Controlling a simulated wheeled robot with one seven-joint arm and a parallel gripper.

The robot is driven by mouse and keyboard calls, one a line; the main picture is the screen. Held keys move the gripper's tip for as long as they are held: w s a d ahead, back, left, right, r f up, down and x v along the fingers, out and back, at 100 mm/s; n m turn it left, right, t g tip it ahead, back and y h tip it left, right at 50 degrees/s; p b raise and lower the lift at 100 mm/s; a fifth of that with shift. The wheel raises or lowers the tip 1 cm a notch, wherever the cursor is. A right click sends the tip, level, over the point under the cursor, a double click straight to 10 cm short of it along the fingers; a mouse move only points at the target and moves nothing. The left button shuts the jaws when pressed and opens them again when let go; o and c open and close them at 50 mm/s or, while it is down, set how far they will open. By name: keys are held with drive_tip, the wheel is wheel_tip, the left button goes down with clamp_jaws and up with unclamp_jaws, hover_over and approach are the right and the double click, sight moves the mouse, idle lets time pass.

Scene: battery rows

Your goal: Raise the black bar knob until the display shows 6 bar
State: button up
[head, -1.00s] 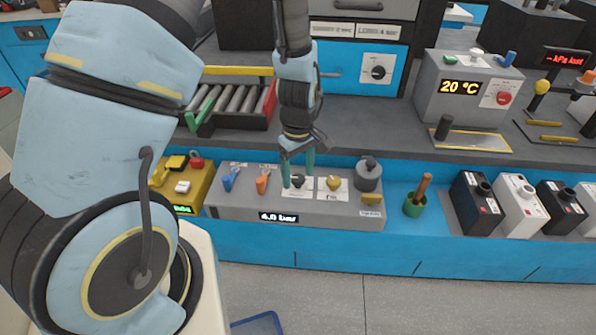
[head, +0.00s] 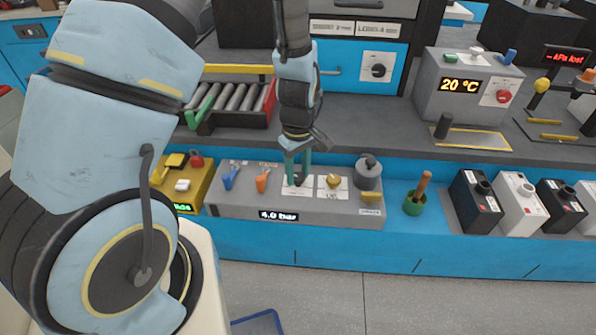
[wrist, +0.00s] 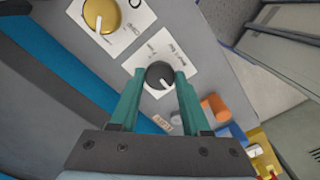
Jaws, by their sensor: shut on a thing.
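The black bar knob (wrist: 159,75) sits on a white label plate on top of a grey control box (head: 235,205). My gripper (wrist: 160,78) has its green fingers on both sides of this knob and is shut on it. In the head view, my gripper (head: 298,180) comes down from above, and its fingers largely hide the knob. The display (head: 278,215) on the front of the box reads 4.0 bar.
A yellow knob (head: 333,181) sits right of the black one. Blue (head: 229,177) and orange levers (head: 262,181) stand to the left, and a grey cylinder (head: 368,172) to the right. A green cup (head: 414,205) stands further right, beside several boxes.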

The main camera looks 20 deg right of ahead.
clamp_jaws()
drive_tip(key=m+b, duration=0.1)
drive_tip(key=m, duration=0.4)
drive_tip(key=shift+m, duration=0.4)
drive_tip(key=m, duration=0.6)
drive_tip(key=shift+b, duration=0.35)
drive_tip(key=m, duration=0.6)
drive_tip(key=shift+m, duration=0.3)
drive_tip(key=m+p, duration=0.1)
drive_tip(key=m, duration=0.4)
drive_tip(key=shift+m, duration=0.3)
drive_tip(key=o, duration=1.2)
unclamp_jaws()
